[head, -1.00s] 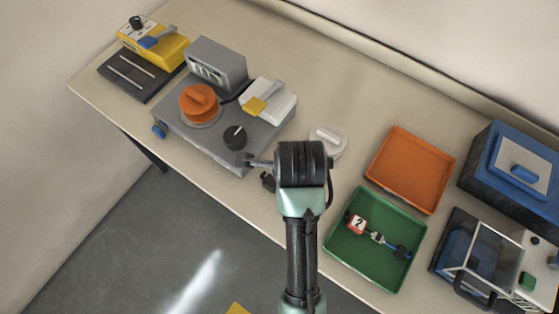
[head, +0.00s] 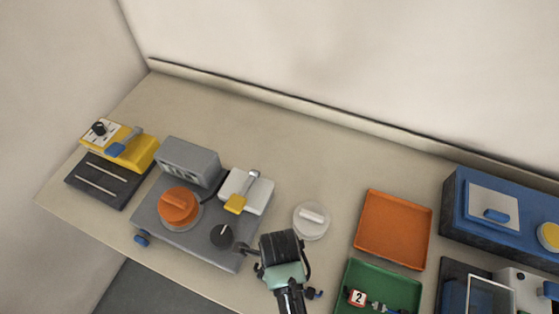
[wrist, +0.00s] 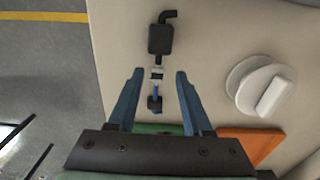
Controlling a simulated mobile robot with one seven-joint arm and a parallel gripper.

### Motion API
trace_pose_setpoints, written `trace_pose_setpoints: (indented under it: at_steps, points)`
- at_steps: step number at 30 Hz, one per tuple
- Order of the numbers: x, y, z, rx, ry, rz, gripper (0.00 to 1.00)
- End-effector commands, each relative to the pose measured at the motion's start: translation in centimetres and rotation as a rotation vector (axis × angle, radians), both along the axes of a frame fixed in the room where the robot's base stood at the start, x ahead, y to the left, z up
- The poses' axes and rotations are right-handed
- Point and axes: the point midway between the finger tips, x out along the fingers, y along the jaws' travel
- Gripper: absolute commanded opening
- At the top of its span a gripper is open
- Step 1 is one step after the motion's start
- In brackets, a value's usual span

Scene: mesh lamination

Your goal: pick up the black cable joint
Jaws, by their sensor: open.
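The black cable joint (wrist: 160,40) lies on the bench in the wrist view, with a bent black end, a metal collar and a blue section ending in a small black block. My gripper (wrist: 160,72) is open above it, with one finger on each side of the collar and blue section. Nothing is between the fingers except the joint below; I cannot tell the height gap. In the head view my wrist hides most of the joint; its blue and black end (head: 314,293) shows just right of my arm. The fingertips are hidden there.
A white round lid (head: 311,221) lies close beside my wrist. An orange tray (head: 394,230) and a green tray (head: 408,281), holding a part tagged 2, stand to the right. A grey machine (head: 185,238) stands left. The bench behind is clear.

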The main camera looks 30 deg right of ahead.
Motion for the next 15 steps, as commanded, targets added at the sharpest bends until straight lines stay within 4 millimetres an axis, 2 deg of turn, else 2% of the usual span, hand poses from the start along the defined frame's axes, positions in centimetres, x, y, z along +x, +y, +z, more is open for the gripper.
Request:
trace_pose_setpoints:
  at_steps: [9, 15]
  points:
    - [-0.3, 0.1, -3.9, 0.0, 0.001, 0.0, 0.5]
    - [-0.3, 0.1, -5.0, 0.0, 0.0, 0.0, 0.5]
